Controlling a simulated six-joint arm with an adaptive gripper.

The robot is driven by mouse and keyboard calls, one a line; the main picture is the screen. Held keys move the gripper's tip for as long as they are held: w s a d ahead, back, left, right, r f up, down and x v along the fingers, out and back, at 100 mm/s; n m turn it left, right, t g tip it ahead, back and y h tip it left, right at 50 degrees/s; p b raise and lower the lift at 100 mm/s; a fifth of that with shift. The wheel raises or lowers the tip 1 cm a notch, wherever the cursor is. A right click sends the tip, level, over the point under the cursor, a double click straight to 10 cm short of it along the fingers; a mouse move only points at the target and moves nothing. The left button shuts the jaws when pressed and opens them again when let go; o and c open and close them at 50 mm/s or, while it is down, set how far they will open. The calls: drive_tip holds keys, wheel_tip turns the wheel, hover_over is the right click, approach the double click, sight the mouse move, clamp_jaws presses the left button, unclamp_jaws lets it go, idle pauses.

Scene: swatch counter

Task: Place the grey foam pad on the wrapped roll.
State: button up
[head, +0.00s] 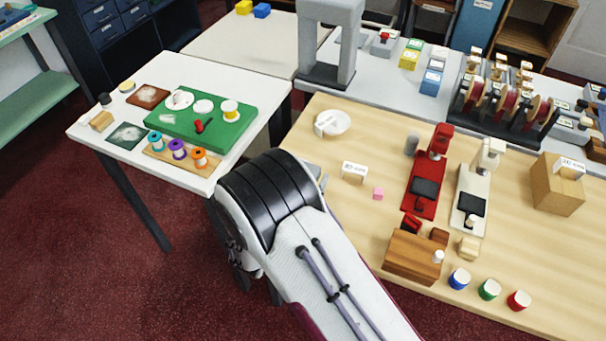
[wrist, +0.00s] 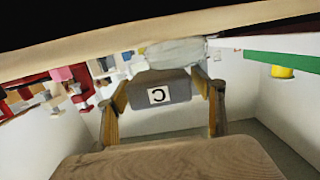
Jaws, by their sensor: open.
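The wrist view is upside down. In it, the grey foam pad (wrist: 175,99), bearing a label with a dark mark, lies between the tips of my gripper's (wrist: 163,82) two brown fingers. The fingers stand apart, with slim gaps at the pad's sides. The pale grey wrapped roll (wrist: 178,52) appears just beneath the pad, against the wooden table; the two look in contact. In the head view, a grey piece (head: 312,170), probably of the roll or pad, shows past my arm, which hides my gripper.
The white table (head: 93,130) at left holds a green board (head: 240,131).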

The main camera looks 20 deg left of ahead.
drive_tip(key=shift+r, duration=0.2)
drive_tip(key=s, duration=0.4)
drive_tip(key=s+r, duration=0.1)
drive_tip(key=s, duration=0.7)
drive_tip(key=shift+r, duration=0.35)
drive_tip(key=shift+w, duration=0.2)
idle(0.4)
drive_tip(key=w+d+r+m+g+y, duration=0.1)
drive_tip(key=w+d+r+g+y, duration=0.15)
drive_tip(key=w+r, duration=0.4)
drive_tip(key=w+d+r+g+y, duration=0.2)
drive_tip(key=w+d+r+g, duration=0.15)
drive_tip(key=r, duration=0.55)
drive_tip(key=s+d+r+n+g, duration=0.1)
drive_tip(key=s+d+r, duration=0.2)
drive_tip(key=d+r, duration=0.7)
drive_tip(key=s+d+f+g+h, duration=0.1)
drive_tip(key=s+d+h, duration=0.1)
drive_tip(key=s+d, duration=0.8)
drive_tip(key=s+d+f+g+h, duration=0.1)
drive_tip(key=s+d+g+h, duration=0.1)
drive_tip(key=s+d, duration=0.8)
drive_tip(key=d, duration=0.6)
drive_tip(key=shift+s+g+h, duration=0.25)
drive_tip(key=shift+g+h, duration=0.05)
drive_tip(key=shift+h, duration=0.05)
